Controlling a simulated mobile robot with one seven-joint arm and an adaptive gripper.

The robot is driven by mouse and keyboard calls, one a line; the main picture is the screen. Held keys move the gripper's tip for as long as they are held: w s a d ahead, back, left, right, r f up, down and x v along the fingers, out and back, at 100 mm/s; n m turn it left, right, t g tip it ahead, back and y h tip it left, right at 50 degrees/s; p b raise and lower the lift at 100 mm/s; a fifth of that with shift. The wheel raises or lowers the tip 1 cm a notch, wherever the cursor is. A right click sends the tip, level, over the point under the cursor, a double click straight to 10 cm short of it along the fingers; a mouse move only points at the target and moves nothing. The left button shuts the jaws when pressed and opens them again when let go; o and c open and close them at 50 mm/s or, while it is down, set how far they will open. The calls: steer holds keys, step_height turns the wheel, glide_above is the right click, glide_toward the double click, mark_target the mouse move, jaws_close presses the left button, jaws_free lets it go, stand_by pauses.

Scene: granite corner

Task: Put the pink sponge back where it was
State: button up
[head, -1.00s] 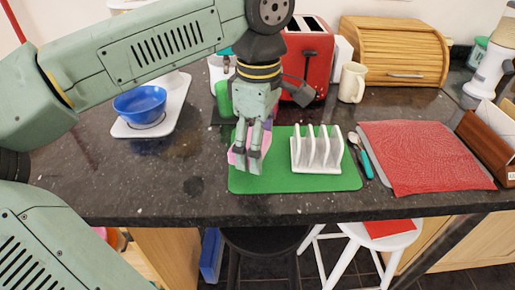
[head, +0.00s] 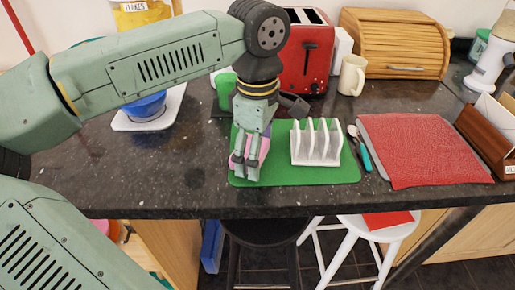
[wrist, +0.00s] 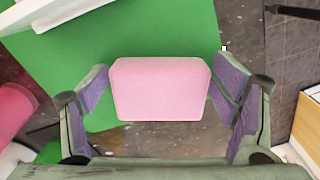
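The pink sponge (wrist: 160,90) is between the two purple-padded fingers of my gripper (head: 244,178). In the wrist view the fingertips meet its left and right sides, and my gripper is shut on it. In the head view the fingers partly cover the sponge (head: 262,150). It is over the left part of the green mat (head: 300,176); whether it touches the mat cannot be told. The mat also shows behind the sponge in the wrist view (wrist: 150,30).
A white toast rack (head: 317,158) stands on the mat, right of my gripper. A spoon with a teal handle (head: 365,158) and a red cloth (head: 425,150) lie farther right.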

steer(key=shift+o, duration=0.6)
steer(key=shift+r+p, duration=0.3)
steer(key=shift+r, duration=0.05)
step_height(320, 180, up, 12)
steer(key=b, duration=0.2)
steer(key=shift+f, duration=0.15)
